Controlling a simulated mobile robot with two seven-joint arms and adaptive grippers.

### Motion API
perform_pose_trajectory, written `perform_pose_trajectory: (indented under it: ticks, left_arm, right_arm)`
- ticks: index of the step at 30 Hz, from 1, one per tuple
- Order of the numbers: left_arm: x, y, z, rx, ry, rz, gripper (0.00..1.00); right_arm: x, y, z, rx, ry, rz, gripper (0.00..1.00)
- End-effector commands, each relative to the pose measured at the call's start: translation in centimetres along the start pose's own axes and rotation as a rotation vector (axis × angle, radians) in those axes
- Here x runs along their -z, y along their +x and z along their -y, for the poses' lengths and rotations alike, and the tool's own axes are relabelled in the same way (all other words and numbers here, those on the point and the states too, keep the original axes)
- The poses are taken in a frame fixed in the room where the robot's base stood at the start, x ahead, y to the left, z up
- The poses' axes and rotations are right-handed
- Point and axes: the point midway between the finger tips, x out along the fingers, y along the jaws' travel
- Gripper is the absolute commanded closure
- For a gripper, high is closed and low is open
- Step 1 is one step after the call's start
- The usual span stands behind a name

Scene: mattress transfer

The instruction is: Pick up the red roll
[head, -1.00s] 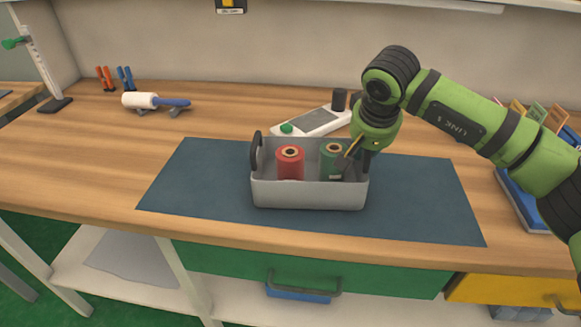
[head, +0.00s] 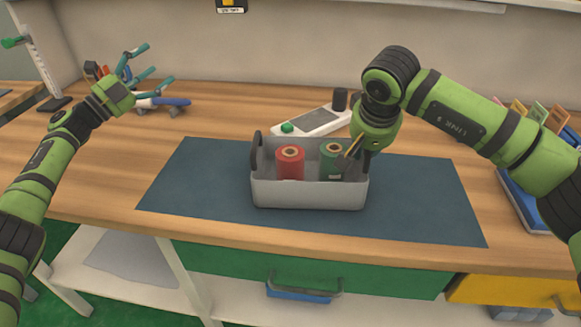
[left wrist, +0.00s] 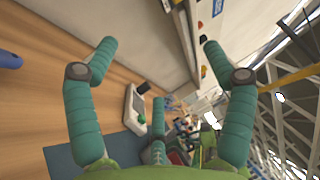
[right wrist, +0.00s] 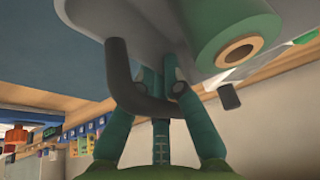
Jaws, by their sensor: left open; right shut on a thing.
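The red roll (head: 290,163) stands upright in the left part of a grey bin (head: 308,196) on the blue mat. A green roll (head: 331,160) stands to its right in the same bin and also shows in the right wrist view (right wrist: 228,35). My left gripper (head: 158,63) is open and empty, raised over the back left of the table, well away from the red roll. My right gripper (head: 361,166) is at the bin's right end, shut on its dark handle (right wrist: 130,85).
The blue mat (head: 200,190) is clear left of the bin. A grey device with a green knob (head: 318,121) lies behind the bin. A lint roller (head: 165,103) is partly hidden behind my left gripper. A blue tray (head: 520,205) stands at the right.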

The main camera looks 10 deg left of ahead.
Motion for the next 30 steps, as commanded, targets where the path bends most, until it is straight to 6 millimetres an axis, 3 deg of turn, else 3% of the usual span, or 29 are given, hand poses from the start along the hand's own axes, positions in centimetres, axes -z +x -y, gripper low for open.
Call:
perform_pose_trajectory:
  ticks: [1, 3, 6, 12, 20, 21, 24, 30]
  left_arm:
    - [2.9, 2.3, 0.0, -0.026, 0.052, -0.102, 0.17]
    - [6.8, 4.6, -0.5, -0.071, 0.13, -0.245, 0.17]
    - [12.2, 6.8, -1.4, -0.14, 0.246, -0.449, 0.17]
    - [20.4, 7.7, -3.2, -0.3, 0.487, -0.843, 0.17]
    - [25.2, 4.8, -4.4, -0.564, 0.82, -1.335, 0.17]
    - [27.0, 4.9, -4.7, -0.577, 0.931, -1.466, 0.17]
    - [29.7, 5.1, -4.9, -0.585, 1.169, -1.732, 0.17]
    - [33.2, 6.1, -4.3, -0.535, 1.507, -2.109, 0.17]
  right_arm:
    - [0.2, -0.2, 0.1, 0.005, 0.002, -0.005, 1.0]
    - [0.2, -0.2, 0.1, 0.005, 0.002, -0.005, 1.0]
    - [0.2, -0.2, 0.1, 0.005, 0.002, -0.005, 1.0]
    - [0.2, -0.2, 0.1, 0.005, 0.002, -0.005, 1.0]
    - [0.2, -0.2, 0.1, 0.005, 0.002, -0.005, 1.0]
    - [0.2, -0.2, 0.1, 0.005, 0.002, -0.005, 1.0]
    - [0.2, -0.2, 0.1, 0.005, 0.002, -0.005, 1.0]
    - [0.2, -0.2, 0.1, 0.004, 0.003, -0.005, 1.0]
